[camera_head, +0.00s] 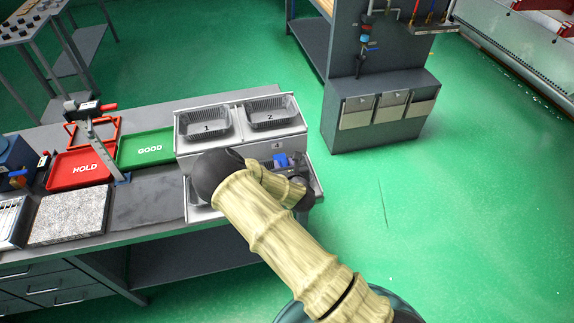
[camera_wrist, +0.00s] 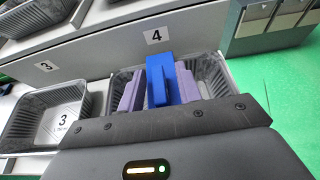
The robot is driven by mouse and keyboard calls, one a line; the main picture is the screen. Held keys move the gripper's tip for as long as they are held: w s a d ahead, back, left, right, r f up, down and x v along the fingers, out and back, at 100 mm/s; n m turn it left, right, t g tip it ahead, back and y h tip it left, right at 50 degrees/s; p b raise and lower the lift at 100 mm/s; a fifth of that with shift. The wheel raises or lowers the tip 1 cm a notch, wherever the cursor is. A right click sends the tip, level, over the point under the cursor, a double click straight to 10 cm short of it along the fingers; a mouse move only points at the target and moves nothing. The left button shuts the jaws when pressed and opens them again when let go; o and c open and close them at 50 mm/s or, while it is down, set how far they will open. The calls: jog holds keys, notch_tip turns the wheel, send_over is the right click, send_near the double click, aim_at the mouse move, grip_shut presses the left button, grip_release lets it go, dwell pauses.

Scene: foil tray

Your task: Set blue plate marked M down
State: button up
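The blue plate (camera_wrist: 160,82) stands on edge between the two lavender fingers of my gripper (camera_wrist: 158,95) in the wrist view. The fingers appear to press on it from both sides, so my gripper looks shut on it. The plate is over or inside a grey ribbed foil tray (camera_wrist: 218,78) below the label 4; whether it touches the tray floor cannot be told. In the head view a bit of the blue plate (camera_head: 281,160) shows beyond my wrist, which hides most of that tray. The letter M is not visible.
Foil tray 3 (camera_wrist: 45,115) lies left of tray 4 in the wrist view. Trays 1 (camera_head: 207,125) and 2 (camera_head: 270,112) sit on the raised step behind. A red HOLD tray (camera_head: 82,158) and green GOOD tray (camera_head: 145,137) are at left on the bench.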

jog(key=shift+a+r+p, duration=0.1)
jog(key=shift+r+p, duration=0.25)
jog(key=shift+r, duration=0.05)
jog(key=b+v, duration=0.2)
jog(key=v, duration=1)
jog(key=shift+r+b, duration=0.25)
jog(key=shift+b, duration=0.05)
jog(key=s+d+r+m+g+h, duration=0.1)
jog(key=s+d+m+g+h, duration=0.3)
jog(key=m, duration=0.6)
jog(key=w+d+m+g+h, duration=0.1)
jog(key=d+m, duration=0.6)
jog(key=m, duration=0.4)
jog(key=s+d+r+m+g, duration=0.2)
jog(key=s+r+m, duration=0.3)
jog(key=m, duration=0.4)
jog(key=s+d+r+m+g+y, duration=0.1)
jog(key=s+d+r+m+g, duration=0.1)
jog(key=s+r+m, duration=0.4)
jog(key=s+m+g, duration=0.1)
jog(key=s+m, duration=0.1)
jog(key=m, duration=0.1)
jog(key=shift+s+r, duration=0.2)
jog(key=shift+r, duration=0.15)
jog(key=shift+o, duration=0.5)
jog(key=shift+d, duration=0.1)
